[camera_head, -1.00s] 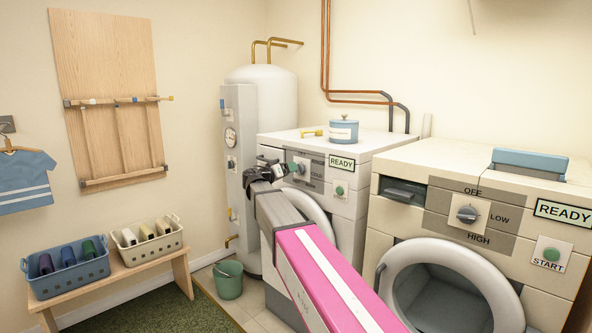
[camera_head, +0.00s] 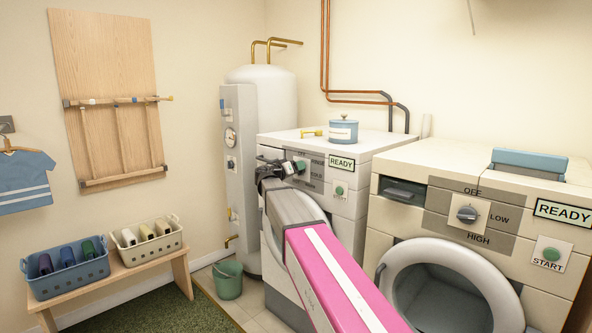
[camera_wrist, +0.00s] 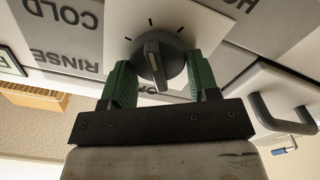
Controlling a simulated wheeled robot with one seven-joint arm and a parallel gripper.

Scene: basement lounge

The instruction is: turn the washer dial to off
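The washer (camera_head: 352,212) is the left white machine, with a READY sign on its front. Its dial (camera_wrist: 158,62) is a dark round knob with a raised bar, on a pale plate with tick marks. In the wrist view the bar stands nearly upright, its pale mark at the upper end. RINSE and COLD appear upside down to the left; the label below the dial is mostly hidden by my gripper. My gripper (camera_wrist: 163,80) is open, its green fingers on either side of the dial with small gaps. It also shows at the washer panel in the head view (camera_head: 298,168).
A similar machine (camera_head: 500,180) with OFF, LOW and HIGH labels stands at the right. A handle (camera_wrist: 285,100) juts out right of the dial in the wrist view. A blue canister (camera_head: 343,130) sits on the washer. A bench with two baskets and a green bucket (camera_head: 228,279) are left.

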